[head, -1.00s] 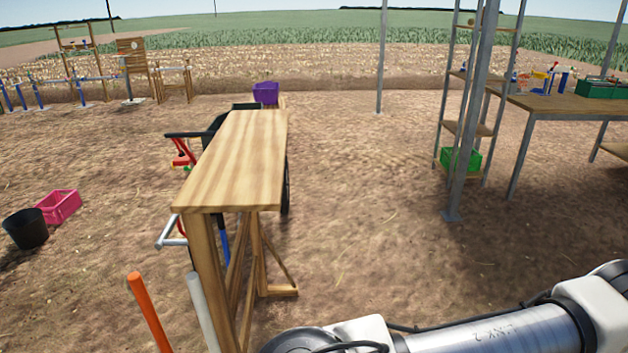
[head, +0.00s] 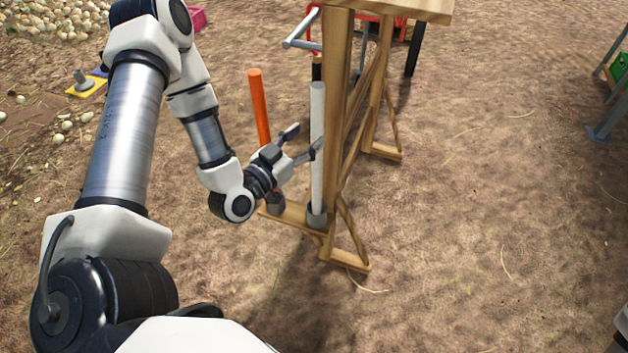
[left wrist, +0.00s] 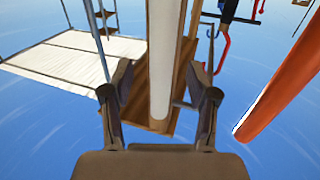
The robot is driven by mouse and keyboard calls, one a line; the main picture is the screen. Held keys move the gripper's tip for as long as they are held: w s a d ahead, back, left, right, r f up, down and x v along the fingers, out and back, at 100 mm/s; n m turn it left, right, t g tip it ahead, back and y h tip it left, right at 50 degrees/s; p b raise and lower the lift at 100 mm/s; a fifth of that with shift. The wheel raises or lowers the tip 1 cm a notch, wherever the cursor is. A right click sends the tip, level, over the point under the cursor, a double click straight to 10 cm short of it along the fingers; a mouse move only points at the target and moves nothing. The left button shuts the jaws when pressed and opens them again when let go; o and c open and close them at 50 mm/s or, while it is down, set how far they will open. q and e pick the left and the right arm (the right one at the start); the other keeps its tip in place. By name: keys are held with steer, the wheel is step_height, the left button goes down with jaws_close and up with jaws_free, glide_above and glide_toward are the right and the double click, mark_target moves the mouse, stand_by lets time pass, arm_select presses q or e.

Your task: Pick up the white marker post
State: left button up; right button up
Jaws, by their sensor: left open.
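The white marker post (head: 317,150) stands upright in a grey socket on a low wooden base, close beside a leg of the wooden stand. My left gripper (head: 306,141) is open at the post's left side, at about its mid height. In the left wrist view, the white post (left wrist: 163,55) shows between the two spread fingers (left wrist: 160,92). I cannot tell whether either finger touches it. My right gripper is out of view.
An orange post (head: 260,110) stands just left of the white one, also visible in the left wrist view (left wrist: 287,78). The stand's wooden leg (head: 336,90) is right behind the white post. Open soil lies to the right.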

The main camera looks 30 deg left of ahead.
mark_target(313, 130)
arm_select(q)
steer(key=w, duration=0.4)
steer(key=shift+w, duration=0.4)
jaws_close()
